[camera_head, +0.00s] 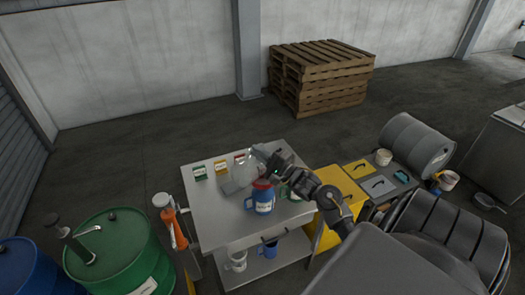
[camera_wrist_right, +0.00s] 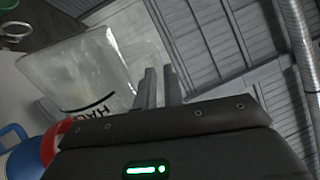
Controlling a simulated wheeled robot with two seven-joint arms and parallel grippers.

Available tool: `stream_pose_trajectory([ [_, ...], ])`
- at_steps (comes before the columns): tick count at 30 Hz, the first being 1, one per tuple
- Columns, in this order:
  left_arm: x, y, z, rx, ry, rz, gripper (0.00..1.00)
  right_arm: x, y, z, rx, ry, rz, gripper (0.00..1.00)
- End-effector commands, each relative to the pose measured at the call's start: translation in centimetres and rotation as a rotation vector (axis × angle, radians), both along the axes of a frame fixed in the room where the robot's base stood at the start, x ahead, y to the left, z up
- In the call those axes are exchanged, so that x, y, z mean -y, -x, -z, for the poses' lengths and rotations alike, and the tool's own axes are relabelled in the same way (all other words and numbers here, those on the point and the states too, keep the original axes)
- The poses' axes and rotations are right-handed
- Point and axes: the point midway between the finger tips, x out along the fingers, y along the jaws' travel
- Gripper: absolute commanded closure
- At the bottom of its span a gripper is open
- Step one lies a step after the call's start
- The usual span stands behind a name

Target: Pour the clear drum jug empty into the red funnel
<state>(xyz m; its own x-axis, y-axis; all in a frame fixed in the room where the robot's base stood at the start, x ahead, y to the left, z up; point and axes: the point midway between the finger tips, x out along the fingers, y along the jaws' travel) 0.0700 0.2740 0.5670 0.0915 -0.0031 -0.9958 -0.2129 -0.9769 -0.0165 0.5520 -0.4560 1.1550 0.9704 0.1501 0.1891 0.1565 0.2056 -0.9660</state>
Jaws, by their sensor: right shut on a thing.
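My right gripper (camera_head: 264,158) is shut on the clear drum jug (camera_head: 246,171) and holds it over the table (camera_head: 215,221). In the right wrist view, the pale, see-through jug (camera_wrist_right: 75,75) with dark lettering is beside the fingers (camera_wrist_right: 160,88). The red funnel (camera_head: 262,184) shows as a red rim on top of a blue jug (camera_head: 263,203), just below and in front of the clear jug. The funnel (camera_wrist_right: 50,140) also shows at lower left in the wrist view. I cannot tell the clear jug's exact tilt or its liquid level. My left gripper is not in view.
Small green (camera_head: 200,173) and yellow (camera_head: 221,167) boxes stand along the table's back edge. A green jug (camera_head: 288,193) is partly hidden by my right arm. A green drum (camera_head: 122,255) stands left of the table, a yellow cabinet (camera_head: 333,186) right. The table's front left is clear.

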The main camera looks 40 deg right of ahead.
Motion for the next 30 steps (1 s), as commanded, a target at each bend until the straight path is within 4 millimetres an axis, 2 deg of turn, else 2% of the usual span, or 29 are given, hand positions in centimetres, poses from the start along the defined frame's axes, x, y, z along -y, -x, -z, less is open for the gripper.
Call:
stream_pose_trajectory([
  [6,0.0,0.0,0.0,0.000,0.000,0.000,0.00,-2.2,0.5,1.3,0.035,0.162,-0.002,1.00],
  [17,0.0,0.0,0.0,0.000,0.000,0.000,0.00,-3.1,0.7,1.9,0.048,0.234,-0.004,1.00],
  [23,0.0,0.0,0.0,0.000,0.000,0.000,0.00,-4.6,1.0,3.0,0.070,0.346,-0.005,1.00],
  [30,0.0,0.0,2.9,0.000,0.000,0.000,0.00,-6.3,1.3,4.9,0.099,0.489,-0.004,1.00],
])
